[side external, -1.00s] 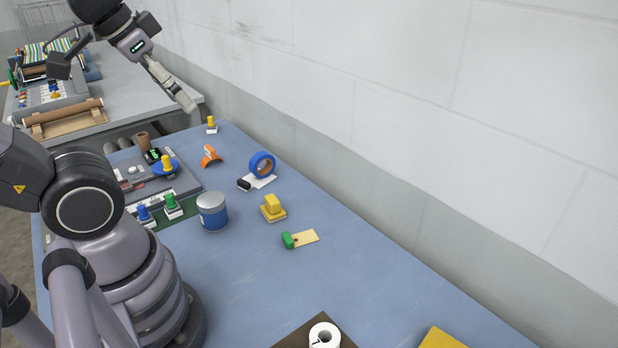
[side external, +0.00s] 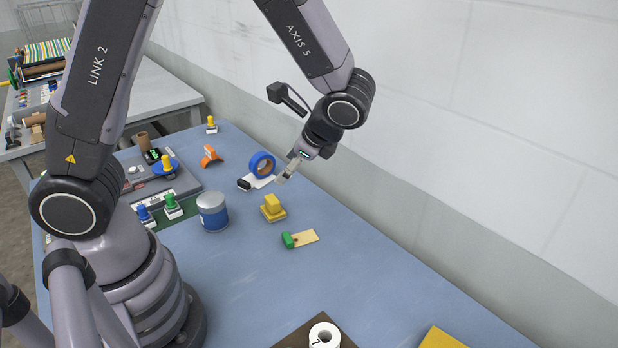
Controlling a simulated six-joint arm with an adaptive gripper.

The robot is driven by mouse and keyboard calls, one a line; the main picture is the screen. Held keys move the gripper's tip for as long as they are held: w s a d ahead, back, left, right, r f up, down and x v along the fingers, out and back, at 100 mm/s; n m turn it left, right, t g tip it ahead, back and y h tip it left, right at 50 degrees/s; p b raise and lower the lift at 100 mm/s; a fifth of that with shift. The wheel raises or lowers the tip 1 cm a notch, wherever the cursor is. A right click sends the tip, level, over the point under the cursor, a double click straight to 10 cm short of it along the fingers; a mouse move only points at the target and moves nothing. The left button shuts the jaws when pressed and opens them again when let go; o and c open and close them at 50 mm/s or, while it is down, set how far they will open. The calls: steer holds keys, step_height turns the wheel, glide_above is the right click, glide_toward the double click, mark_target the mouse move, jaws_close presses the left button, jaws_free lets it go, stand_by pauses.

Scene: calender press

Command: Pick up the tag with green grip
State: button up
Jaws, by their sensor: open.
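The tag with the green grip (side external: 289,240) lies flat on the blue tabletop. Its pale yellow plate (side external: 306,237) points to the right and the green block is at its left end. My gripper (side external: 284,177) is open and empty. It hangs above the table, farther back than the tag in the side external view, near the blue tape roll and the yellow block. The gap between its fingers is hard to make out at this size.
A yellow block on a base (side external: 273,207) stands just behind the tag, with a blue can (side external: 212,211) to the left. A blue tape roll (side external: 262,164) sits farther back. A white roll (side external: 324,337) is at the front. The wall (side external: 480,150) runs along the right.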

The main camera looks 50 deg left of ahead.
steer(key=w+d+f+m+t+y, duration=0.1)
steer(key=d+f+m+y, duration=0.15)
steer(key=f, duration=0.35)
steer(key=w+d+f+m+t+y, duration=0.1)
steer(key=f+m, duration=0.2)
steer(key=f, duration=0.3)
steer(key=m+t+y, duration=0.2)
steer(key=m, duration=0.3)
glide_toward(288, 238)
steer(key=v, duration=0.3)
steer(key=shift+w+d, duration=0.2)
steer(key=shift+w, duration=0.05)
steer(key=shift+a+f+t, duration=0.2)
steer(key=shift+a+t, duration=0.05)
steer(key=shift+t, duration=0.05)
steer(key=x, duration=0.8)
steer(key=shift+s, duration=0.1)
steer(key=a, duration=0.2)
steer(key=a+f, duration=0.1)
steer(key=a, duration=0.1)
steer(key=shift+f, duration=0.2)
steer(key=shift+w+a+f, duration=0.25)
steer(key=shift+w+a, duration=0.05)
steer(key=shift+a, duration=0.15)
jaws_close()
